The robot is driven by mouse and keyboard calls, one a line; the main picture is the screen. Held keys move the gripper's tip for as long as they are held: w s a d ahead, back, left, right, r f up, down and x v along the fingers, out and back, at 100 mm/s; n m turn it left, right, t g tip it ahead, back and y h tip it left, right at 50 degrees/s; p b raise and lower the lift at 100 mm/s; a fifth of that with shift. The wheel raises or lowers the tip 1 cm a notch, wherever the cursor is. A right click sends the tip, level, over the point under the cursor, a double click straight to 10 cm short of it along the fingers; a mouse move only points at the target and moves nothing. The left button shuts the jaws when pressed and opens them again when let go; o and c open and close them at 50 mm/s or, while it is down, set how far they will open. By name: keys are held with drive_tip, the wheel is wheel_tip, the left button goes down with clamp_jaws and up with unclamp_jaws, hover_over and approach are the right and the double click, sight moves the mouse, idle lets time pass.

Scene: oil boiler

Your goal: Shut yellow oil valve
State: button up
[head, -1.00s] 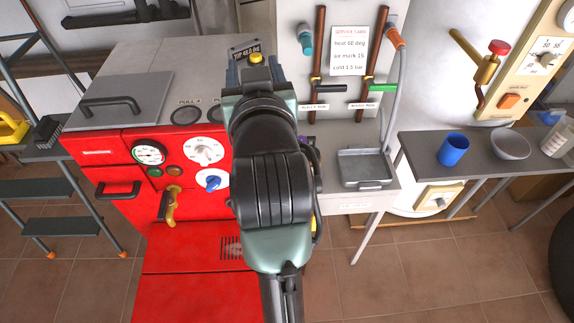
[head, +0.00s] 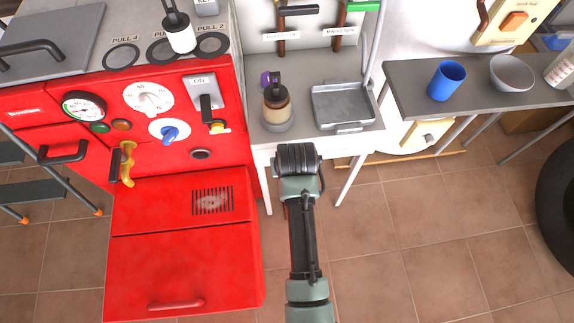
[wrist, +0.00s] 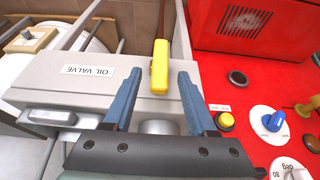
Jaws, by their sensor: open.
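The yellow oil valve handle (wrist: 160,66) shows in the wrist view as a short bar, upright in the picture. It stands on a pale grey panel beside a label (wrist: 88,70) reading "OIL VALVE". My gripper (wrist: 158,78) is open, with one blue finger on each side of the handle's lower end. I see gaps between the handle and both fingers; I cannot tell how deep it sits between them. In the head view my arm reaches the front of the white bench (head: 262,158); the valve and my fingertips are hidden there.
The red boiler (head: 180,250) stands left of the bench, with a blue knob (head: 169,130) and a yellow button (wrist: 225,121). A jar-like part (head: 277,105) and grey tray (head: 343,106) are on the bench. A blue cup (head: 446,81) is on the right-hand shelf. Tiled floor is open at right.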

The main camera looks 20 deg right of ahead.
drive_tip(key=shift+b+x, duration=0.65)
drive_tip(key=shift+x, duration=2.15)
clamp_jaws()
